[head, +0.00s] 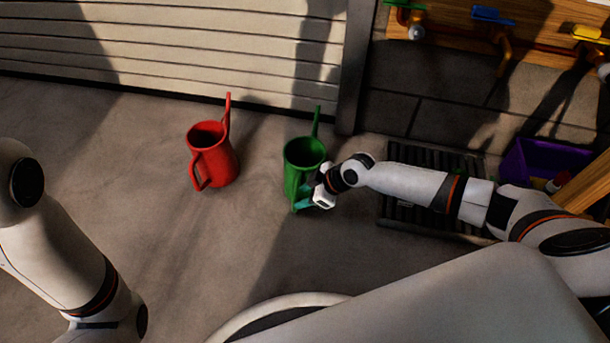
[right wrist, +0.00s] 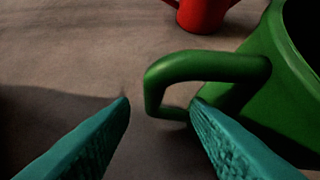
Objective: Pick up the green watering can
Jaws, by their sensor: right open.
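The green watering can (head: 303,158) stands upright on the floor in the middle of the head view, its spout pointing to the back. Its handle (right wrist: 205,70) and part of its body (right wrist: 285,85) fill the right side of the right wrist view. My right gripper (head: 302,205) is at the near side of the can. Its teal fingers (right wrist: 158,105) are open, with the handle's near end just beyond and partly behind the right fingertip. Nothing is gripped. My left arm shows at the left of the head view, but its gripper is out of view.
A red watering can (head: 215,158) stands to the left; its base shows in the right wrist view (right wrist: 203,14). A dark floor grate (head: 425,160) and a purple crate (head: 545,160) lie to the right. A slatted door (head: 170,45) closes the back. The left floor is clear.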

